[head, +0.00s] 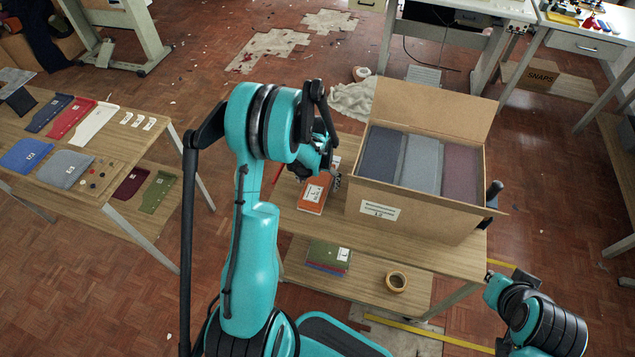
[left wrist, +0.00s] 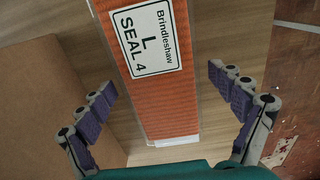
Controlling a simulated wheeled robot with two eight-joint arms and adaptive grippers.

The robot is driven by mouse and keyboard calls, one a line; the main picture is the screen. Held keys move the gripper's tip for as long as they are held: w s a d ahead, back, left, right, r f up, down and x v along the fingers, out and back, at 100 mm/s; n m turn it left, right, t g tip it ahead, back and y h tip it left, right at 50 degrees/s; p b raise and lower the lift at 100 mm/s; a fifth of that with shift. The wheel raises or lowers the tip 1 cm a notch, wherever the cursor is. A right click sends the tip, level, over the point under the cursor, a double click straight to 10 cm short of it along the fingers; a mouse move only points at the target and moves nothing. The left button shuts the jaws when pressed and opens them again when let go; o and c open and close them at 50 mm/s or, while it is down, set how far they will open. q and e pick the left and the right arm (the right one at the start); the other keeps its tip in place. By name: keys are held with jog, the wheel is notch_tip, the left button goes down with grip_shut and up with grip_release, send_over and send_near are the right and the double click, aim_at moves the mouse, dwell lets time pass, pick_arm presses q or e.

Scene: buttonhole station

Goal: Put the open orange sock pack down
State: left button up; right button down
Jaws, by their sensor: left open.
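The orange sock pack (head: 313,194) lies on the wooden table, just left of the cardboard box. In the left wrist view the orange pack (left wrist: 168,104) runs between my fingers, with a white label reading "Brindleshaw L SEAL 4". Whether the pack is open does not show. My left gripper (head: 335,168) is above the pack's far end in the head view. In the left wrist view my left gripper (left wrist: 168,80) is spread wide, its purple finger pads apart from the pack on both sides. My right arm is at the lower right; its fingers cannot be made out.
The open cardboard box (head: 415,212) holds dark, grey and maroon packs and stands close to the orange pack. A lower shelf (head: 370,290) carries a green pack (head: 329,253) and a tape roll (head: 396,282). A side table (head: 150,135) at left holds several coloured flat pieces.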

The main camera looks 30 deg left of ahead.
aim_at(317, 182)
pick_arm(q)
notch_tip(317, 182, up, 12)
jog(key=p, duration=0.4)
pick_arm(e)
notch_tip(317, 182, up, 4)
jog(key=shift+r, duration=0.15)
